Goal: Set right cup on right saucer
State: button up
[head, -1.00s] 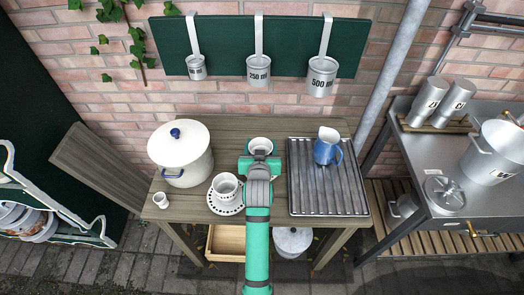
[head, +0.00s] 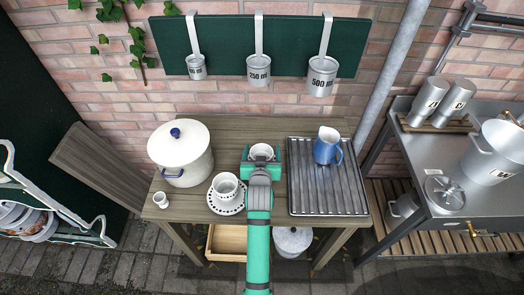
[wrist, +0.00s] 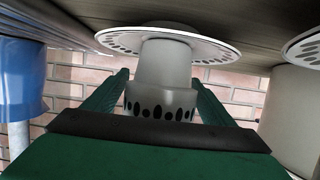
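The right cup (wrist: 160,100), white with a band of dark ovals, is between the green fingers of my gripper (wrist: 160,90) in the wrist view, which shows the scene upside down. The fingers lie close along both sides of its rim and look shut on it. Its base is over the middle of the white, dark-spotted right saucer (wrist: 112,40) and appears to meet it; any thin gap is hard to see. In the head view the cup (head: 262,151) shows upright between my gripper's fingers (head: 262,157), which hide the saucer.
The left cup (head: 225,184) stands on its spotted saucer (head: 228,210) just left of my gripper. A lidded white pot (head: 180,150) is further left, with a small cup (head: 161,200) in front. A blue jug (head: 327,147) stands on the ribbed drainer (head: 330,195) at right.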

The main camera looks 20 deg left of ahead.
jog(key=shift+r, duration=0.2)
jog(key=v, duration=1.2)
